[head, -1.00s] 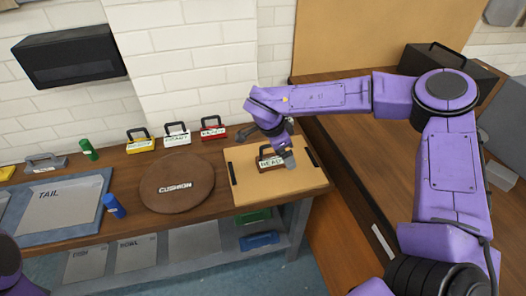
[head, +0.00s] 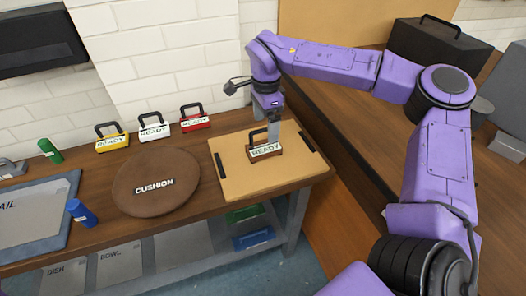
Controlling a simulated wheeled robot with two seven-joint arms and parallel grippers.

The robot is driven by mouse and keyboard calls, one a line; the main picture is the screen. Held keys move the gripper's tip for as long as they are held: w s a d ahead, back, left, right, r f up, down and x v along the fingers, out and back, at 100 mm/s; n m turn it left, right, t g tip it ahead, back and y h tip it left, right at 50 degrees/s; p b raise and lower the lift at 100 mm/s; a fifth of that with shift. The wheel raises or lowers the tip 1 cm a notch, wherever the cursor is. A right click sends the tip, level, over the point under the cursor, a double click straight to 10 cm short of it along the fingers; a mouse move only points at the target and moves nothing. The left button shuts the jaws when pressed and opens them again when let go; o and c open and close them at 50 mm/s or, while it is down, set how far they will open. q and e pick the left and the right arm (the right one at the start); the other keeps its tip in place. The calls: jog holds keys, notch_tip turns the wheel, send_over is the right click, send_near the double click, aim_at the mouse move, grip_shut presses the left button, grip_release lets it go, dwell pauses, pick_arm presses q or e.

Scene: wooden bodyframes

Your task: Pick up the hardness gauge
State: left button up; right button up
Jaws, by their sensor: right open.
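No label in the head view reads hardness gauge, so I cannot tell for sure which thing it is. A brown block (head: 266,151) with a dark upright handle and a READY label sits on a tan board (head: 233,176). My right gripper (head: 273,132) is open and points down at this block's handle. Its grey finger overlaps the handle's right side; I cannot tell if they touch. The gripper hides part of the handle. My left gripper is out of view.
Yellow (head: 112,142), white (head: 154,131) and red (head: 195,122) handled blocks stand along the wall. A round brown cushion (head: 150,200) lies left of the board.

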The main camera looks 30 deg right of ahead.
aim_at(264, 146)
jog(key=f, duration=0.8)
jog(key=shift+a+f+p, duration=0.25)
jog(key=shift+f+p, duration=0.05)
jog(key=shift+f, duration=0.05)
jog(key=shift+r, duration=0.1)
jog(key=c, duration=1.3)
